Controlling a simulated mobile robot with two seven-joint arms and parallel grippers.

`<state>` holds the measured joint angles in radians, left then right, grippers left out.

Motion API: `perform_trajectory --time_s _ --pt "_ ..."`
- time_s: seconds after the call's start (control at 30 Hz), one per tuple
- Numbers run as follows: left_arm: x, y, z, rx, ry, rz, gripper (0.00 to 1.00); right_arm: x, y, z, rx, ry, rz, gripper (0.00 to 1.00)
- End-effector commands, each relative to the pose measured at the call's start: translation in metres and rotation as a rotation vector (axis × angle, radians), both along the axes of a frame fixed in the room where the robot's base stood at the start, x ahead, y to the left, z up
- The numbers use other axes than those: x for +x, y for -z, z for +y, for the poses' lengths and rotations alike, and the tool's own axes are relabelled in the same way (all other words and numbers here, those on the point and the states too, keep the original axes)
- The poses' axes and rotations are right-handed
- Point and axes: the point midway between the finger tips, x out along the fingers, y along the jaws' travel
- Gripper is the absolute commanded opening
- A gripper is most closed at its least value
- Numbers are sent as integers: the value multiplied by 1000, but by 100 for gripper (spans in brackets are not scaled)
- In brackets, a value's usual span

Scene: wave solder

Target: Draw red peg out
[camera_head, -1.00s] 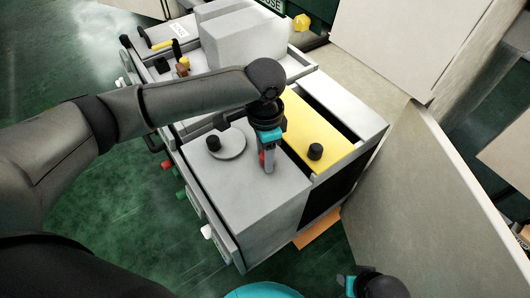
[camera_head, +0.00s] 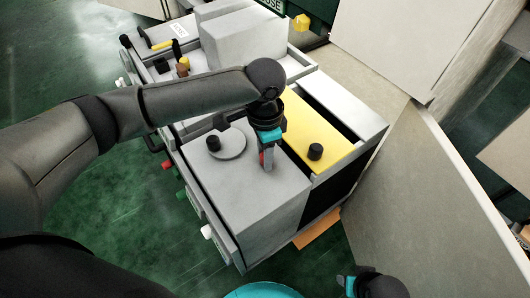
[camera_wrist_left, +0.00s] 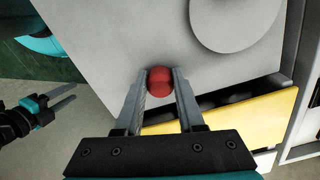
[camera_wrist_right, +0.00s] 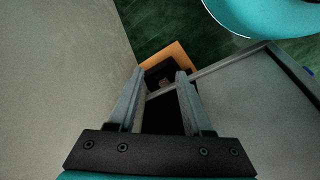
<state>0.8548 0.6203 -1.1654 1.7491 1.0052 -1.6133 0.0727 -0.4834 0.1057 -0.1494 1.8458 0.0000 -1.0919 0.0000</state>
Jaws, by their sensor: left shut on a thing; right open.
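The red peg (camera_wrist_left: 160,80) shows as a rounded red top between the two fingers of my left gripper (camera_wrist_left: 160,84) in the left wrist view. The fingers are shut on it from both sides. In the head view the left gripper (camera_head: 268,165) points down at the grey box top (camera_head: 250,195), and only a sliver of the red peg (camera_head: 262,158) shows beside the fingers. Whether the peg's lower end sits in the box is hidden. My right gripper (camera_wrist_right: 158,85) is open and empty, low at the right in the head view.
A grey disc with a black knob (camera_head: 213,143) lies on the box top, left of the gripper. A yellow panel (camera_head: 318,130) with a black knob (camera_head: 315,151) is to the right. A pale wall panel (camera_head: 430,200) stands at right. An orange piece (camera_head: 318,230) lies on the floor.

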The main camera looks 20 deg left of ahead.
Motion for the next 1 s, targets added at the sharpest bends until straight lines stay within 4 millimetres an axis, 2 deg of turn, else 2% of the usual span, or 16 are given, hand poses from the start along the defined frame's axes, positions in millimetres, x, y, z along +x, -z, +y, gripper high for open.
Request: perform_trajectory --time_s 0.57,1.0 --pt "0 -1 0 0 -1 0 0 0 -2 0 0 0 -2 50" --pt "-5 -2 -9 -3 -2 3 0 -13 42 -14 -21 -4 19 50"
